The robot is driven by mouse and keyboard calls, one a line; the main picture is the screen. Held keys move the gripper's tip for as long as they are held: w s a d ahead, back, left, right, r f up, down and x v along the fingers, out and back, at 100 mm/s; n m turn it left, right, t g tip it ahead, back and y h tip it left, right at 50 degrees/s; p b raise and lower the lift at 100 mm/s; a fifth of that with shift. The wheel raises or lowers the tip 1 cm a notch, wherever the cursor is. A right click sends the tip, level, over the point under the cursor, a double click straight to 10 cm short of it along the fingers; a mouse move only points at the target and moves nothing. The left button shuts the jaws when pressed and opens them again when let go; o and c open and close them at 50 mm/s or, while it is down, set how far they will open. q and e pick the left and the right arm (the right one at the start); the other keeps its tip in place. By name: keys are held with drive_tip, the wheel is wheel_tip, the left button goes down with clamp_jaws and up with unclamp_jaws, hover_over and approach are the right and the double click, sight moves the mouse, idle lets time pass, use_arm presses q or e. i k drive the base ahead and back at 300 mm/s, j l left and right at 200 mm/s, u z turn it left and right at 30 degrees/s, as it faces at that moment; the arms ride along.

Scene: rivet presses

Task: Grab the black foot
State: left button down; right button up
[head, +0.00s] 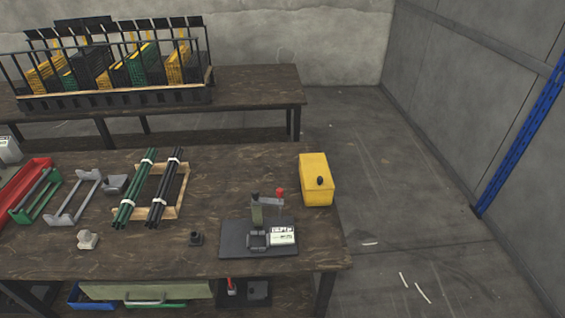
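A small black part (196,239), which looks like the black foot, stands on the near part of the dark wooden table, left of the press. Another small black piece (320,181) shows on top of the yellow box (316,192) at the table's right end; I cannot tell whether it is also a foot. Neither of my grippers is in view, and nothing touches the black part.
A small press (257,210) with a red knob stands on a dark base plate (233,242). Green and black tubes (134,190) lie on a wooden frame. A pale block (87,240) sits nearer the left. Table (150,252) around the black part is clear.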

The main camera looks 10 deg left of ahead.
sight(196, 239)
drive_tip(key=u, duration=1.15)
